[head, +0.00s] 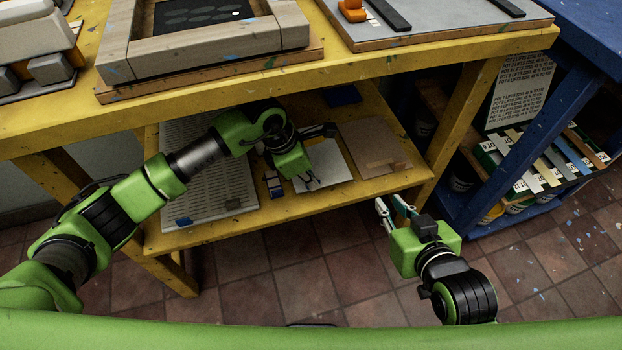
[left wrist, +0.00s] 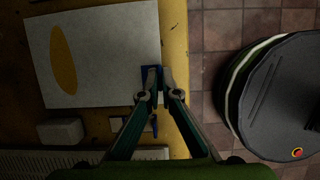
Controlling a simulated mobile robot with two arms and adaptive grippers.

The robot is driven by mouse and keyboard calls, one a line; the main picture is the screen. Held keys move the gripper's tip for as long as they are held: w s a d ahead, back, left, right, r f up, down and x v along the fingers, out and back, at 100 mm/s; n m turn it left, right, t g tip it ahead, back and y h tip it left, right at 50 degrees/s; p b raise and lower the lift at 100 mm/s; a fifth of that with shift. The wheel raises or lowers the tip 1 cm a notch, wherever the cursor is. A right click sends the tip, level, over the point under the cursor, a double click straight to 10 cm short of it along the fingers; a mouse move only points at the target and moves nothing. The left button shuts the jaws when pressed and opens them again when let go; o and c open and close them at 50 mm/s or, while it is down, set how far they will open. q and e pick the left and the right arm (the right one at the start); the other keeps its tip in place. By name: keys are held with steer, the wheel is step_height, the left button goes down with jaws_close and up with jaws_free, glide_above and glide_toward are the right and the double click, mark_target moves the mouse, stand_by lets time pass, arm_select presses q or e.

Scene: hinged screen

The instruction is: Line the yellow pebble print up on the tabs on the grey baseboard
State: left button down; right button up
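The yellow pebble print is a white sheet with a yellow oval (left wrist: 63,58), lying on the lower shelf in the left wrist view. In the head view the sheet (head: 332,160) is partly hidden by my left gripper (head: 312,184). The left gripper's fingertips (left wrist: 155,92) are a little apart at the sheet's edge, with a small blue patch between them. I see no paper clamped there. My right gripper (head: 394,206) is open and empty in front of the shelf. A grey board (head: 450,14) with dark strips is on the tabletop; I cannot make out which parts are tabs.
A wooden screen frame (head: 205,58) stands on the yellow table (head: 360,75), whose top overhangs the lower shelf. A slatted rack (head: 210,180) and a brown board (head: 372,147) flank the sheet. A blue rack (head: 500,190) stands right. Open floor lies in front.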

arm_select(q)
steer(key=shift+r+p, duration=0.4)
steer(key=shift+r, duration=0.3)
steer(key=shift+r+p, duration=0.3)
steer(key=shift+r, duration=0.15)
arm_select(e)
steer(key=s+d+f+g+h, duration=0.1)
steer(key=s+d+f+g, duration=0.1)
steer(key=s+f+g, duration=0.2)
steer(key=shift+s+d+f, duration=0.15)
steer(key=shift+s+f, duration=0.55)
steer(key=shift+s, duration=0.5)
